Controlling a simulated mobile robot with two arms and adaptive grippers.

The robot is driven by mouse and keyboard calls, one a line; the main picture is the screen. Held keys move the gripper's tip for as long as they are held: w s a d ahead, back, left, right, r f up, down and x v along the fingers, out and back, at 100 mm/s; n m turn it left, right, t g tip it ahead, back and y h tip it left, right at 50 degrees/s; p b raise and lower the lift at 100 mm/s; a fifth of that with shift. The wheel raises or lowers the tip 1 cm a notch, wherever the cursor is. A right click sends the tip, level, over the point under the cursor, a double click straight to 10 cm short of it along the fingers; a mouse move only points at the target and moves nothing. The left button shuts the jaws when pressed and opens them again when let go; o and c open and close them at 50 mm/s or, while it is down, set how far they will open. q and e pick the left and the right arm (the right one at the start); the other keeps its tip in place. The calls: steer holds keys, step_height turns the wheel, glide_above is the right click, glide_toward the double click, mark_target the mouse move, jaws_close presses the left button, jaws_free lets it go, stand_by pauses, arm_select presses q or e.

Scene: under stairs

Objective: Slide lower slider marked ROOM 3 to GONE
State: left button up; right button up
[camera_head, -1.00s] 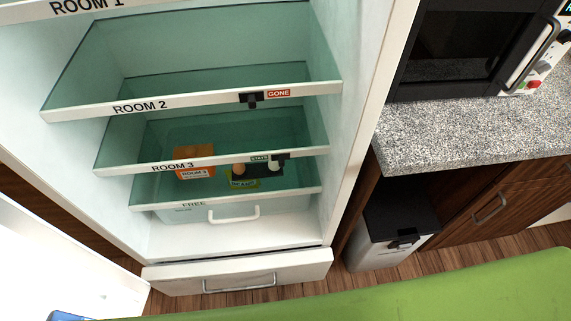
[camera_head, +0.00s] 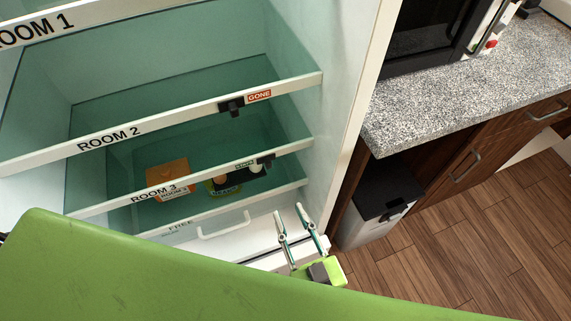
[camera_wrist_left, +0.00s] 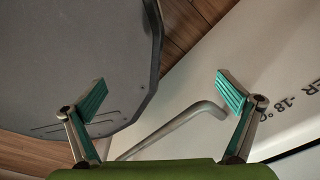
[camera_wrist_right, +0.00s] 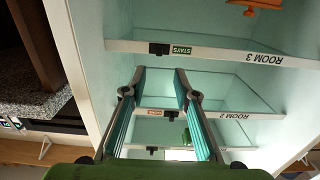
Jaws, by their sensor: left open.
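The ROOM 3 rail (camera_head: 105,202) is the lower labelled shelf front in the fridge. Its black slider (camera_head: 265,161) sits at the right end, just right of a STAYS label (camera_head: 244,163). In the right wrist view, upside down, the slider (camera_wrist_right: 158,49) is beside the STAYS label, above and ahead of the fingers. My right gripper (camera_head: 289,211) is open and empty, below and right of the slider, apart from it. My left gripper (camera_wrist_left: 161,84) is open and empty near a grey handle (camera_wrist_left: 180,130); it is not visible in the head view.
Above, the ROOM 2 rail (camera_head: 45,153) has a black slider (camera_head: 231,107) left of a red GONE label (camera_head: 259,96). An orange box (camera_head: 167,172) sits behind the ROOM 3 rail. A counter (camera_head: 450,105) and bin (camera_head: 375,220) stand right of the fridge.

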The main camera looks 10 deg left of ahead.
mark_target(270, 167)
steer(key=x, duration=1.3)
steer(key=shift+w+a+r+p, duration=0.15)
steer(key=shift+w+r+p, duration=0.2)
steer(key=shift+p, duration=0.05)
jaws_close()
